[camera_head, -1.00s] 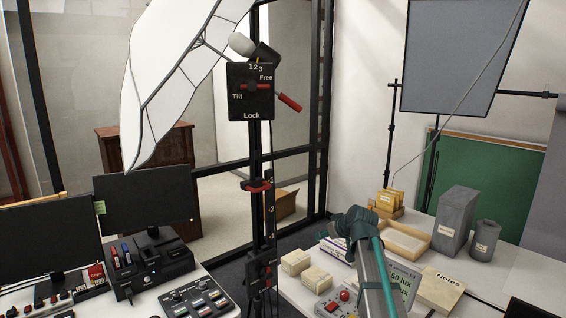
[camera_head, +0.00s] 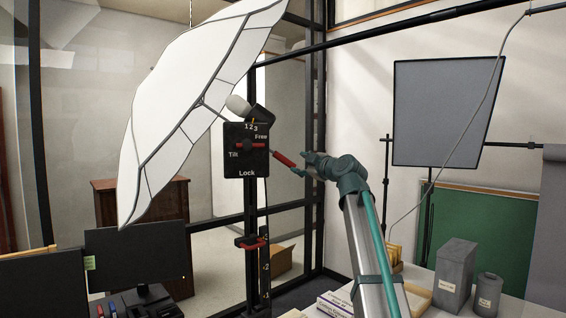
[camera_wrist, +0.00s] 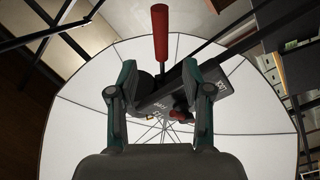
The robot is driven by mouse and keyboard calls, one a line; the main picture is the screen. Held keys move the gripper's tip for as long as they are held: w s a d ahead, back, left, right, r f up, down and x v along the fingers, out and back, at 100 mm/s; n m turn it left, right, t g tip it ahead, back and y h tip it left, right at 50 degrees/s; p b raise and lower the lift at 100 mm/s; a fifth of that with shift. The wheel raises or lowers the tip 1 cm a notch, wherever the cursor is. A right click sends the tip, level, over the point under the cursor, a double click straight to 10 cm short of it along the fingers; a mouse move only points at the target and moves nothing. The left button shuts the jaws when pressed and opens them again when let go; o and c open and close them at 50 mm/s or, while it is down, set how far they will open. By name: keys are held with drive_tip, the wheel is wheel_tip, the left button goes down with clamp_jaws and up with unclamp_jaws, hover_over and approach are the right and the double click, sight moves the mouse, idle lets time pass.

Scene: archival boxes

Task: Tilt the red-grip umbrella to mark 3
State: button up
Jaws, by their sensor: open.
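The white umbrella (camera_head: 190,105) hangs tilted on a stand at the upper left, its inner side and ribs facing right. Its black tilt head (camera_head: 247,165) carries the marks 1 2 3, Free, Tilt and Lock, with a red lever across its middle. A red grip (camera_head: 284,159) sticks out to the lower right of the head. My gripper (camera_head: 302,167) is right beside the end of this grip. In the wrist view my gripper (camera_wrist: 158,75) is open, and the red grip (camera_wrist: 160,32) stands upright beyond and between the fingers. I cannot tell whether they touch.
A red clamp (camera_head: 252,242) sits lower on the stand post. Monitors (camera_head: 135,255) stand at the lower left. A grey panel (camera_head: 445,112) and grey boxes (camera_head: 455,275) are on the right. The space above my arm is free.

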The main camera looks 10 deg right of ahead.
sight(287, 160)
drive_tip(key=p+x, duration=0.3)
drive_tip(key=x, duration=0.6)
drive_tip(key=shift+w+a+p, duration=0.1)
drive_tip(key=shift+w+p, duration=0.2)
drive_tip(key=shift+p, duration=0.05)
drive_tip(key=shift+w+a, duration=0.25)
drive_tip(key=shift+w, duration=0.3)
clamp_jaws()
drive_tip(key=shift+f, duration=0.1)
